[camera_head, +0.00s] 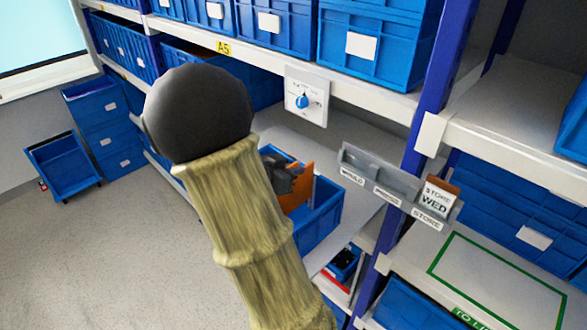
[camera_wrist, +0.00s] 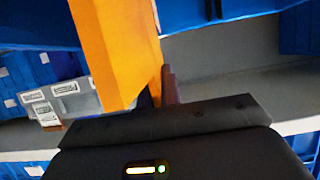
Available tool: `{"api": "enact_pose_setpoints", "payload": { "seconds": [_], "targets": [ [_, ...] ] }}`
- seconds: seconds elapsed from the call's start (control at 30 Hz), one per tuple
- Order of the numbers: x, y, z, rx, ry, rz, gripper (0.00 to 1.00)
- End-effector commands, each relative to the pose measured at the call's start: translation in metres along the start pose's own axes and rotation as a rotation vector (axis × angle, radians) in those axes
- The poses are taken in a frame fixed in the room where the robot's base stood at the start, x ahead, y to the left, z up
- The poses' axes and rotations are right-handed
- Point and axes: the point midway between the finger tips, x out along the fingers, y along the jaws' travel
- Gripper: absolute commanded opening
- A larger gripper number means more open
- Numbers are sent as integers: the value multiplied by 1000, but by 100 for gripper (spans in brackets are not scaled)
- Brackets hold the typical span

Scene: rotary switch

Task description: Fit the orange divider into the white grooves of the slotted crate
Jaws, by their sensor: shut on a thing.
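The orange divider (camera_head: 306,186) stands roughly upright at the blue crate (camera_head: 326,214) on the shelf, partly hidden behind my gripper and arm. My gripper (camera_head: 287,178) is shut on the divider. In the wrist view the orange divider (camera_wrist: 112,45) rises from between my fingers (camera_wrist: 164,90) and fills the upper left middle. In the head view my arm covers much of the crate's left side.
A rotary switch panel (camera_head: 305,97) is on the shelf beam above. A grey card holder (camera_head: 385,178) with labels and a WED card (camera_head: 435,199) juts out at right. A blue upright (camera_head: 435,80) stands beside it. Bare floor (camera_head: 110,250) lies at left.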

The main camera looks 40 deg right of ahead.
Motion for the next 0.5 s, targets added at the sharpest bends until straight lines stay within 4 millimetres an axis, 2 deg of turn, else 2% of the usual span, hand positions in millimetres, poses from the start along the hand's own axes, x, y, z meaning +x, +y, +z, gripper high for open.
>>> {"api": "enact_pose_setpoints", "payload": {
  "seconds": [0.5],
  "targets": [
    [7, 0, 17, 0, 0, 0, 0]
  ]
}}
